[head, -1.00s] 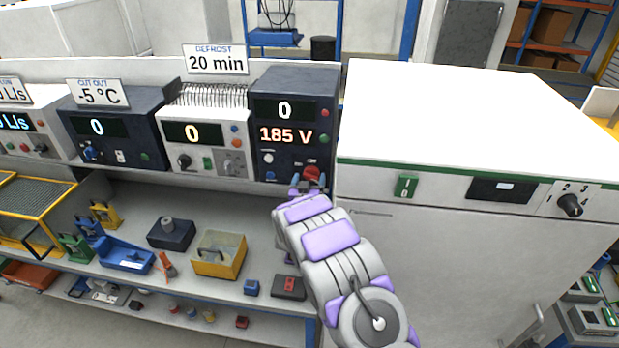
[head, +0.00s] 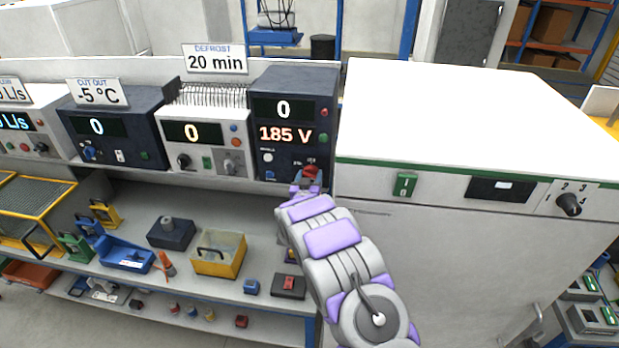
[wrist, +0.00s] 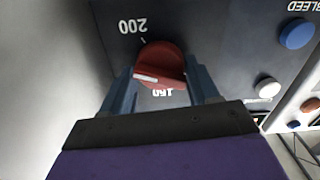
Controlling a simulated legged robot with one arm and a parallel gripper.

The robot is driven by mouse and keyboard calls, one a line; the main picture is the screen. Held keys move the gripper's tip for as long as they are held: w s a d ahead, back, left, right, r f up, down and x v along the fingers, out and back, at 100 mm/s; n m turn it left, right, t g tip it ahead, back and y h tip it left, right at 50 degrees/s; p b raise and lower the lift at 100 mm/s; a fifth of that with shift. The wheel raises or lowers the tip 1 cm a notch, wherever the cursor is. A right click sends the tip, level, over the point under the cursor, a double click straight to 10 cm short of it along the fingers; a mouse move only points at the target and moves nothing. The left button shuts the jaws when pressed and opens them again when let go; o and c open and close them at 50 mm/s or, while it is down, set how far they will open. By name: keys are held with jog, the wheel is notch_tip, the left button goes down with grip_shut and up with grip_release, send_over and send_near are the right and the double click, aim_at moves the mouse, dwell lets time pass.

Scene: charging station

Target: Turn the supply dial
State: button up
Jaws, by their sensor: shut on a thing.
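The supply unit (head: 270,88) is a dark box on the shelf with a display that reads 0 above 185 V. Its red dial (head: 311,170) sits at the lower right of its face, partly hidden by my gripper in the head view.
A white cabinet (head: 450,120) with a green switch and a numbered knob stands close on the right of my arm. Other units with displays stand to the left. The shelf below holds a yellow box (head: 218,262), a blue tray (head: 125,256) and small parts.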

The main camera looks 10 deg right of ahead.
jog(key=shift+c, duration=0.7)
jog(key=shift+r+m+b, duration=0.1)
jog(key=shift+m+b, duration=1)
jog(key=shift+b, duration=0.15)
jog(key=o, duration=1)
jog(key=shift+a, duration=0.15)
jog(key=b+v, duration=0.1)
jog(key=v, duration=1.6)
jog(key=shift+s+a, duration=0.1)
jog(key=shift+a, duration=0.05)
